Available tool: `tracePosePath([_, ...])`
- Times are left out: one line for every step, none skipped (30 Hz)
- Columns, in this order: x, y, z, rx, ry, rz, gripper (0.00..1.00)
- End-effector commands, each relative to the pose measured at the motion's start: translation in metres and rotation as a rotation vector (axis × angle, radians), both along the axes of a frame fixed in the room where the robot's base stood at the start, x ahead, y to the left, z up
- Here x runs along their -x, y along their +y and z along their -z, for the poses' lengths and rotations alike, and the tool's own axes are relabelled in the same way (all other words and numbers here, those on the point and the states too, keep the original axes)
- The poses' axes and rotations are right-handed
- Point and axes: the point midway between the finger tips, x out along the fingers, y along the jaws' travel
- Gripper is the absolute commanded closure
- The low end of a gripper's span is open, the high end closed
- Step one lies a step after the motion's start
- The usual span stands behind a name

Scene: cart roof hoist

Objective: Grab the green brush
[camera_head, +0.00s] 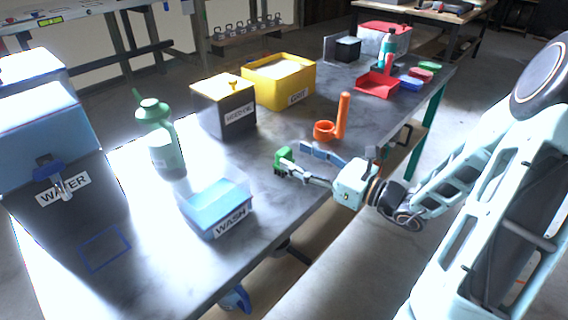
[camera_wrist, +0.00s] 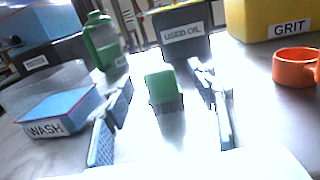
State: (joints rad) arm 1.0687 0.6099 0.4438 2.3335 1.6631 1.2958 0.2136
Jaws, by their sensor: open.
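The green brush (camera_head: 284,161) is a small green block on the dark bench top, near its front edge. In the wrist view its green body (camera_wrist: 163,88) stands up between the two finger lines, with clear gaps on both sides. My gripper (camera_head: 300,160) is open and low over the bench, reaching in from the right with its fingers toward the brush. In the wrist view my gripper (camera_wrist: 163,82) has one finger left and one right of the brush. I cannot tell how far the fingertips reach along it.
An orange ring-shaped piece (camera_head: 324,130) and an upright orange rod (camera_head: 343,115) stand close behind my gripper. The WASH tray (camera_head: 215,208), green bottle (camera_head: 161,140), USED OIL bin (camera_head: 224,108) and yellow GRIT bin (camera_head: 278,82) stand around. Bare bench lies between the brush and the WASH tray.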

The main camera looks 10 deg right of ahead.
Motion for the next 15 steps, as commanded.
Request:
tracePosePath([-0.005, 0.007, 0.004, 0.001, -0.001, -0.004, 0.48])
tracePosePath([-0.008, 0.011, 0.005, 0.001, -0.001, -0.005, 0.48])
tracePosePath([-0.012, 0.016, 0.006, 0.0, -0.001, -0.005, 0.48])
tracePosePath([-0.016, 0.019, 0.007, 0.001, -0.001, -0.004, 0.48])
tracePosePath([-0.019, 0.022, 0.006, 0.002, -0.001, -0.004, 0.48])
tracePosePath([-0.023, 0.025, 0.005, 0.002, -0.001, -0.003, 0.48])
tracePosePath([-0.025, 0.027, 0.005, 0.001, -0.001, -0.003, 0.48])
tracePosePath([-0.027, 0.029, 0.005, 0.001, 0.0, -0.003, 0.48])
tracePosePath([-0.029, 0.03, 0.005, 0.001, 0.0, -0.003, 0.48])
tracePosePath([-0.029, 0.031, 0.004, 0.001, 0.001, -0.002, 0.48])
tracePosePath([-0.03, 0.031, 0.004, 0.001, 0.001, -0.002, 0.48])
tracePosePath([-0.03, 0.031, 0.004, 0.001, 0.002, -0.001, 0.48])
tracePosePath([-0.03, 0.031, 0.004, 0.001, 0.002, -0.001, 0.48])
tracePosePath([-0.03, 0.031, 0.004, 0.001, 0.002, -0.001, 0.48])
tracePosePath([-0.03, 0.031, 0.004, 0.001, 0.002, -0.001, 0.48])
